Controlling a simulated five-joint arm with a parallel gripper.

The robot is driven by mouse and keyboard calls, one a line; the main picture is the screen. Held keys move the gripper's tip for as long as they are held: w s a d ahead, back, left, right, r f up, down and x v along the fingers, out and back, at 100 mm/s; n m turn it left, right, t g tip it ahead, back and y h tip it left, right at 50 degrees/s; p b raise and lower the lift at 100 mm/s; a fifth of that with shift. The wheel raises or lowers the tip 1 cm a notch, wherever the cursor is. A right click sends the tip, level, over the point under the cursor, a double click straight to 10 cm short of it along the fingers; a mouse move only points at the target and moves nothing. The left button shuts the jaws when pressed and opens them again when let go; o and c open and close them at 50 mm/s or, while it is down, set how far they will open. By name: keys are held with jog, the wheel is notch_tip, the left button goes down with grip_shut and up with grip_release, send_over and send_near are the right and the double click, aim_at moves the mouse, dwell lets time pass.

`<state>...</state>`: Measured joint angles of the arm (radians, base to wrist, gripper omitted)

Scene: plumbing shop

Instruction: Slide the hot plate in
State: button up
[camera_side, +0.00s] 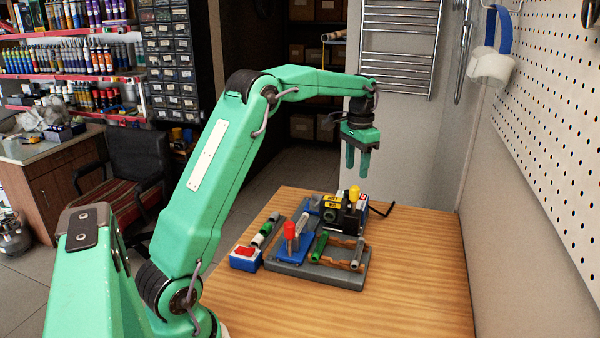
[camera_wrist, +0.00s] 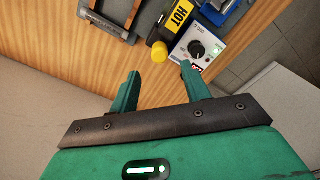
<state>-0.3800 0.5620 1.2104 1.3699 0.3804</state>
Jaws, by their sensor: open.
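The hot plate (camera_side: 346,212) is a black block with yellow labels and a yellow knob (camera_side: 354,193), at the back right of the grey fixture. In the wrist view its yellow label reads HOT (camera_wrist: 181,14), and the yellow knob (camera_wrist: 157,51) shows beyond the fingers. A white control box with a black dial (camera_wrist: 197,49) sits beside it. My gripper (camera_side: 357,171) is open and empty, pointing down above the hot plate's knob with a visible gap. In the wrist view the gap between the fingers (camera_wrist: 160,72) holds nothing.
The grey fixture base (camera_side: 302,272) carries a blue piece with a red knob (camera_side: 290,231), a green tube (camera_side: 320,246) and a grey tube (camera_side: 357,254). A blue box with a red switch (camera_side: 245,256) stands left. The wooden table (camera_side: 420,290) is clear in front and right.

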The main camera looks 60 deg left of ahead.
aim_at(355, 187)
jog(key=shift+f, duration=0.15)
jog(key=shift+f, duration=3.75)
grip_shut()
